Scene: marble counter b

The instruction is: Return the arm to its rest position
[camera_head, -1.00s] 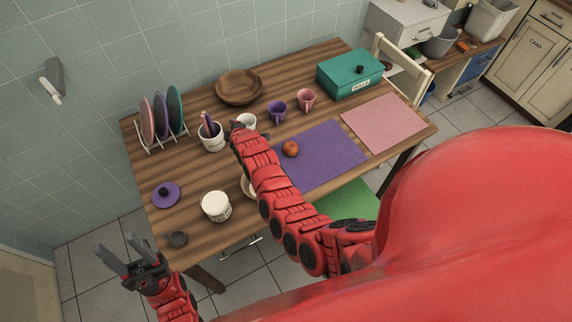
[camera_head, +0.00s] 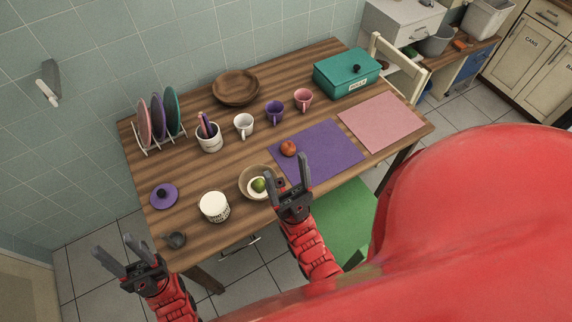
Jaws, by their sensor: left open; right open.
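My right gripper (camera_head: 289,177) is open and empty, with its fingers pointing up the picture at the table's front edge, over the near edge of the purple mat. My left gripper (camera_head: 122,256) is open and empty, off the table's near left corner. A red-orange fruit (camera_head: 288,148) lies on the purple placemat (camera_head: 330,155), beyond my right gripper.
The wooden table (camera_head: 212,171) carries a white mug (camera_head: 243,124), purple mug (camera_head: 274,111), pink mug (camera_head: 303,98), white canister (camera_head: 214,206), purple lid (camera_head: 164,195), plate rack (camera_head: 160,140), wooden plates (camera_head: 236,88) and teal box (camera_head: 346,72). A green chair seat (camera_head: 345,225) is at the front.

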